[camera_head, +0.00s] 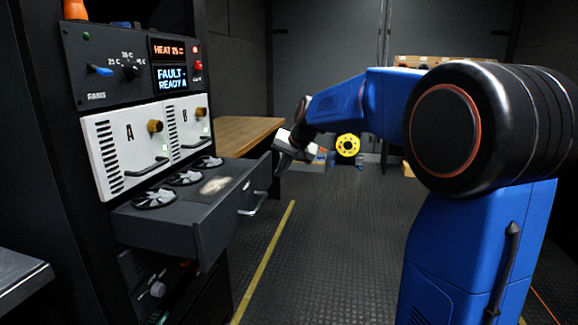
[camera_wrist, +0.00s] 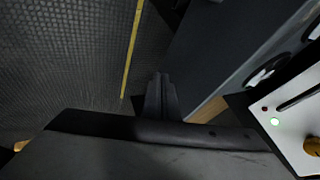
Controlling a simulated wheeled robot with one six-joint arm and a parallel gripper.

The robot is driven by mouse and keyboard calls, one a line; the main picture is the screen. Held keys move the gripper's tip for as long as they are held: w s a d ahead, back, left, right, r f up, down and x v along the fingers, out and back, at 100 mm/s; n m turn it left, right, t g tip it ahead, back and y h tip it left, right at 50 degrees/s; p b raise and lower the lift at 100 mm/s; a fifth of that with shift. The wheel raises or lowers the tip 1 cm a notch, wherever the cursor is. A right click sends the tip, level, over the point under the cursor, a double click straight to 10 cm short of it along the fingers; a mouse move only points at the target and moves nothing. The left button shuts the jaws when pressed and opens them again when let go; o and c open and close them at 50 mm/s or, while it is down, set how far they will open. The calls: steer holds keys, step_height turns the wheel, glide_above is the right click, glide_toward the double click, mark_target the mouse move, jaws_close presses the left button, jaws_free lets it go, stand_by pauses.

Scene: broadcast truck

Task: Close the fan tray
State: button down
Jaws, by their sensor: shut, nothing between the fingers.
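The fan tray (camera_head: 215,228) is a dark grey drawer pulled well out of the rack, with several round silver fans in its top and a bar handle (camera_head: 253,204) on its front. My gripper (camera_head: 284,160) is near the far upper corner of the tray's front; I cannot tell if it touches. In the wrist view the gripper's fingers (camera_wrist: 160,95) are together and hold nothing. There the tray (camera_wrist: 215,45) lies to the upper right, with fans at its edge. The handle is not clear in the wrist view.
A wooden desk (camera_head: 240,130) stands behind the tray. The floor right of the yellow line (camera_head: 262,262) is clear.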

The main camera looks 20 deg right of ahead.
mark_target(222, 161)
steer(key=shift+w+a, duration=0.7)
steer(key=shift+a, duration=0.2)
steer(key=w+a, duration=0.3)
steer(key=a, duration=0.2)
steer(key=w+a, duration=0.4)
steer(key=a, duration=0.1)
steer(key=w+a, duration=0.4)
steer(key=a, duration=0.1)
steer(key=shift+w+a, duration=0.2)
steer(key=shift+a, duration=0.2)
